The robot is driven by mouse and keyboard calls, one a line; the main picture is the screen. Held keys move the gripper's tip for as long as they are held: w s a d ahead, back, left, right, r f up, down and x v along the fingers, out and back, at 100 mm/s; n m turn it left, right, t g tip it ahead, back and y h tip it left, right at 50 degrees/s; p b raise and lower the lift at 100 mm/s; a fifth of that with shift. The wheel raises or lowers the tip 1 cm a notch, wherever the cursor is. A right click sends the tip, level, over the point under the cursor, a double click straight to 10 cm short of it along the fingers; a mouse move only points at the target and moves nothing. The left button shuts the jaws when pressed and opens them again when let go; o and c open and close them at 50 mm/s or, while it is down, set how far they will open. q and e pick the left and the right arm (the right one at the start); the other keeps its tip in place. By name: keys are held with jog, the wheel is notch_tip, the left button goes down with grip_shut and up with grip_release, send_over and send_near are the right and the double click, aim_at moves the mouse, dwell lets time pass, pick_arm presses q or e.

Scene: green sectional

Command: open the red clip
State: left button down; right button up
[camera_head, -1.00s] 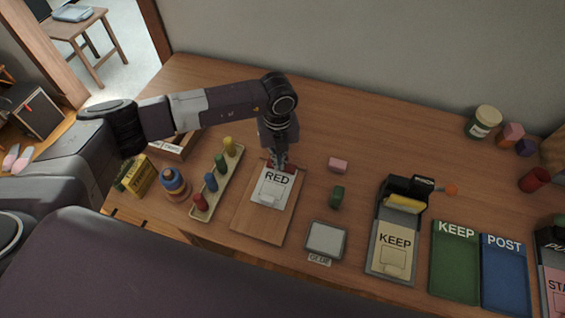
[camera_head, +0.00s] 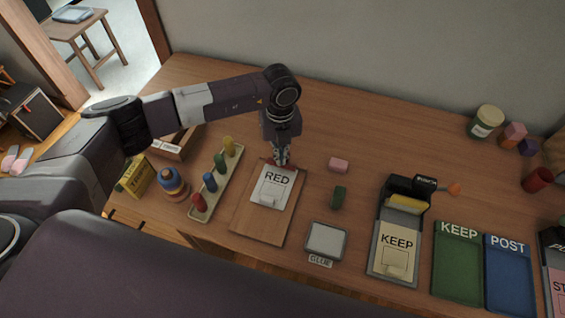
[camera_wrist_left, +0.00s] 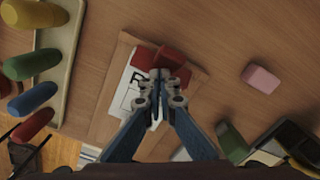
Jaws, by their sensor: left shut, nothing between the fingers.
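A wooden clipboard (camera_head: 249,222) lies on the table with a white sheet (camera_head: 270,190) marked RED on it. The red clip (camera_wrist_left: 147,58) is at the clipboard's top edge, holding the sheet's upper end. In the head view my gripper mostly hides it. My left gripper (camera_head: 281,161) points down over the clip. In the left wrist view its fingertips (camera_wrist_left: 162,82) are together, with nothing between them, right in front of the clip. I cannot tell whether they touch it. My right gripper is not in view.
A peg rack (camera_head: 222,187) and a stacking toy (camera_head: 173,183) stand left of the clipboard. A pink block (camera_head: 338,165), a green block (camera_head: 338,197) and a glue pad (camera_head: 325,240) lie to its right. Further right are a KEEP holder (camera_head: 388,265) and green (camera_head: 458,270) and blue trays (camera_head: 508,280).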

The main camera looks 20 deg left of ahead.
pick_arm(q)
jog(key=shift+s+r+p, duration=0.3)
jog(key=shift+s+p, duration=0.05)
jog(key=shift+p, duration=0.2)
jog(key=shift+s+r+p, duration=0.25)
jog(key=shift+s+p, duration=0.2)
jog(key=shift+s, duration=0.05)
notch_tip(320, 180, up, 6)
jog(key=p, duration=0.3)
jog(key=shift+p, duration=0.4)
